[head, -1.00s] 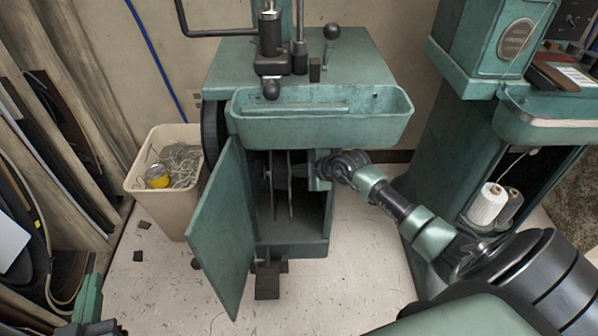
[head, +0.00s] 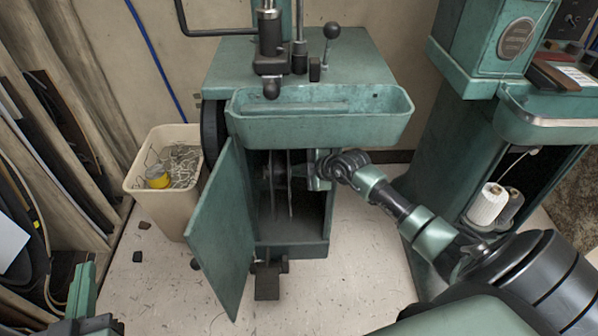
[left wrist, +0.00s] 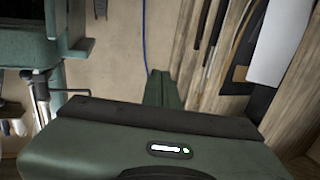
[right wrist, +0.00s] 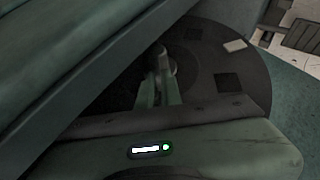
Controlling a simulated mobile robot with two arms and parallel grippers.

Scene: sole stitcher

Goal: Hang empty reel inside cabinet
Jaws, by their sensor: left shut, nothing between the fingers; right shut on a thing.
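The green cabinet (head: 318,252) stands under a machine with its door (head: 222,235) swung open to the left. Inside, in the upper part, the reel (head: 291,200) shows as thin dark upright discs. My right gripper (head: 300,172) reaches in from the right and is shut on the reel near its middle. In the right wrist view the reel (right wrist: 215,50) is a dark disc with square openings, and my fingers (right wrist: 160,88) close at its round hub. Whether the reel sits on a support is hidden. My left gripper (left wrist: 158,88) is shut and empty, low at the left in the head view (head: 84,290).
A green tray (head: 320,125) overhangs the opening. A pedal (head: 267,281) sticks out below. Another machine (head: 440,150) stands at the right. The floor in front is mostly clear.

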